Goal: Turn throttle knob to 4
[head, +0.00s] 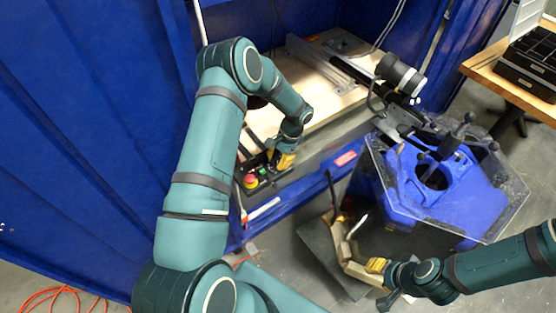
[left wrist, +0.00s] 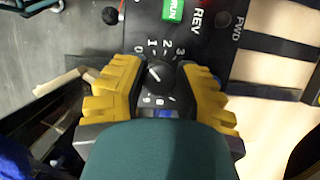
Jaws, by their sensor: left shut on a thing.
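The throttle knob (left wrist: 160,79) is a black dial on a dark control panel (left wrist: 195,48), shown in the left wrist view. The numbers 0, 1, 2 and 3 curve around its upper side. Its white pointer mark slants to the upper left, toward about 0 to 1; the exact reading is hard to tell. My left gripper (head: 283,162) has its yellow fingers on both sides of the knob and is shut on it. In the head view the gripper hides the knob. My right gripper (head: 378,266) is low at the right, away from the panel; its opening is unclear.
A red stop button (head: 250,181) and a green RUN button (left wrist: 173,10) sit on the panel near my left gripper. Blue walls (head: 90,110) enclose the wooden bench (head: 330,100). A blue tank (head: 465,195) stands at right, and a table (head: 510,85) behind it.

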